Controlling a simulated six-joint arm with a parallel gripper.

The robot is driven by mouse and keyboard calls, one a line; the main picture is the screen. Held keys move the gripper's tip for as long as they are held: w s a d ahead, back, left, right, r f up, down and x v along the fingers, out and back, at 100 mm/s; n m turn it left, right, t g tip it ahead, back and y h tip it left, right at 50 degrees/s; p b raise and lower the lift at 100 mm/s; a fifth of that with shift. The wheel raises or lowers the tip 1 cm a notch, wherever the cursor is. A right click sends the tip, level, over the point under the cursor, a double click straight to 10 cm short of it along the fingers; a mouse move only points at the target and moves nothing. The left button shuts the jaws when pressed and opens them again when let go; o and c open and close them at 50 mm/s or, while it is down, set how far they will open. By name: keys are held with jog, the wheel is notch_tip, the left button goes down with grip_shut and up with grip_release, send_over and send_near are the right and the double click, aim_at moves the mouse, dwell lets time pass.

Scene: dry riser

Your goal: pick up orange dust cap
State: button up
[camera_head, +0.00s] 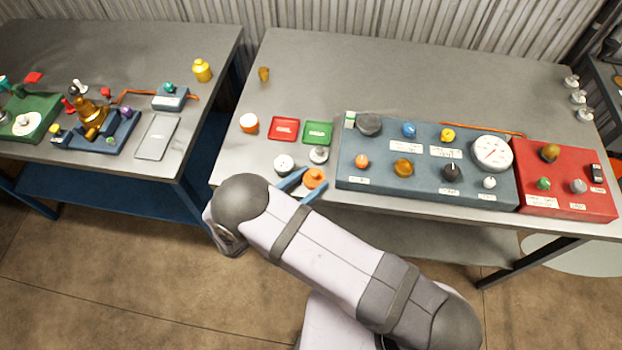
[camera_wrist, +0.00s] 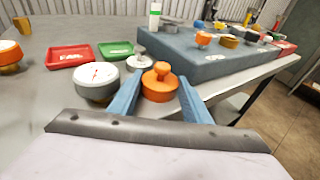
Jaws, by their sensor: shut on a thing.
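The orange dust cap (camera_head: 314,178) is a round orange piece with a knob on top. It is near the front edge of the grey table, left of the blue-grey panel. In the wrist view the cap (camera_wrist: 160,82) sits between the two blue fingers of my gripper (camera_wrist: 158,98). In the head view my gripper (camera_head: 303,184) has one finger on each side of the cap and is shut on it. I cannot tell whether the cap is touching the table.
A white-faced gauge (camera_wrist: 97,82) stands close left of my gripper, and a grey knobbed piece (camera_head: 318,154) just behind. The red tray (camera_head: 284,129) and green tray (camera_head: 318,132) lie farther back. The blue-grey panel (camera_head: 340,184) is close on the right.

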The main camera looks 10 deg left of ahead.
aim_at(309, 182)
jog(key=shift+r, duration=0.1)
jog(key=shift+r+b, duration=1.1)
jog(key=shift+r, duration=3.75)
jog(key=w+d+r+m+g+h, duration=0.1)
jog(key=d+r, duration=0.1)
jog(key=d, duration=0.5)
jog(key=w+d+r+m+g+h+b, duration=0.1)
jog(key=w+d+r+m, duration=0.1)
jog(key=d, duration=0.5)
jog(key=w+d+r+m+g+h, duration=0.1)
jog(key=d+r, duration=0.3)
jog(key=d, duration=0.4)
jog(key=shift+w+g+h+b, duration=0.25)
jog(key=shift+g+h+b, duration=0.1)
jog(key=shift+g+h, duration=0.25)
